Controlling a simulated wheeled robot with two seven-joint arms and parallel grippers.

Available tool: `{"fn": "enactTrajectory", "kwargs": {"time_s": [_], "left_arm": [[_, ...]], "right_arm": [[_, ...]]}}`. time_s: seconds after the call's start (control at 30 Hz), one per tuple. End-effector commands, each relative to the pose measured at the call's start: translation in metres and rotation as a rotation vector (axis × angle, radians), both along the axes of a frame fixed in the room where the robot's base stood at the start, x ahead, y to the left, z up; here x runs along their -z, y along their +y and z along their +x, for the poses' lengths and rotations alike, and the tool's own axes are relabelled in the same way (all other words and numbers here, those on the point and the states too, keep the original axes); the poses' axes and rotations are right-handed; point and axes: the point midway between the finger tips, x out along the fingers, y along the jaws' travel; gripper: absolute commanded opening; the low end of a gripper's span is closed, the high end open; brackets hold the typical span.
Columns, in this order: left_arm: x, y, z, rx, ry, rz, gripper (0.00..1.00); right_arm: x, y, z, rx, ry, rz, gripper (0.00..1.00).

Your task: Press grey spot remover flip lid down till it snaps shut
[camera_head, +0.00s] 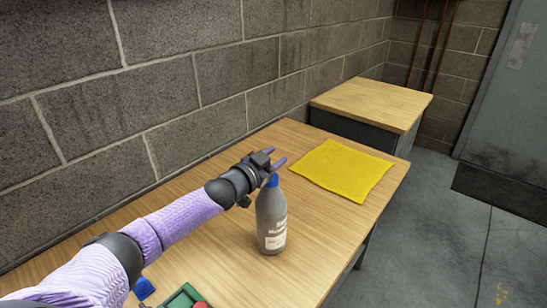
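The grey spot remover bottle (271,217) stands upright on the wooden table, with a white label on its front and a blue cap (272,180) on top. My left gripper (279,159) is just above and behind the cap, reaching in from the left. Its two purple fingers are spread apart with nothing between them. I cannot tell whether the gripper touches the cap. Whether the flip lid is raised or down is too small to tell. My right gripper does not show.
A yellow cloth (342,170) lies flat on the table (310,255) at the right. A green tray (182,298) with a red item and a blue object (143,288) are at the near left. A block wall runs behind. A second wooden-topped cabinet (375,100) stands beyond.

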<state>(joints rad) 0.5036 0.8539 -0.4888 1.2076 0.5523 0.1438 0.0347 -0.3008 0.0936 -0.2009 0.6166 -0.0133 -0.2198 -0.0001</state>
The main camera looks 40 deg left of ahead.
Motion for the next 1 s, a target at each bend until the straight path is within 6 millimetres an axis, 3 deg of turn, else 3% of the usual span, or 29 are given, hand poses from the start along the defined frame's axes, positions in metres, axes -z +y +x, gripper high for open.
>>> {"fn": "enactTrajectory", "kwargs": {"time_s": [0.27,0.7,1.0], "left_arm": [[-0.001,0.000,-0.009,0.001,0.003,-0.002,0.43],[-0.002,0.006,-0.084,0.000,0.002,0.000,0.43],[0.000,0.008,-0.099,0.000,0.000,0.000,0.43]], "right_arm": [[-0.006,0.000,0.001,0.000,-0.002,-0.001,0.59],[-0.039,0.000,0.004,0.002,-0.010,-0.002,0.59],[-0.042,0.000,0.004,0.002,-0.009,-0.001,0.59]]}}
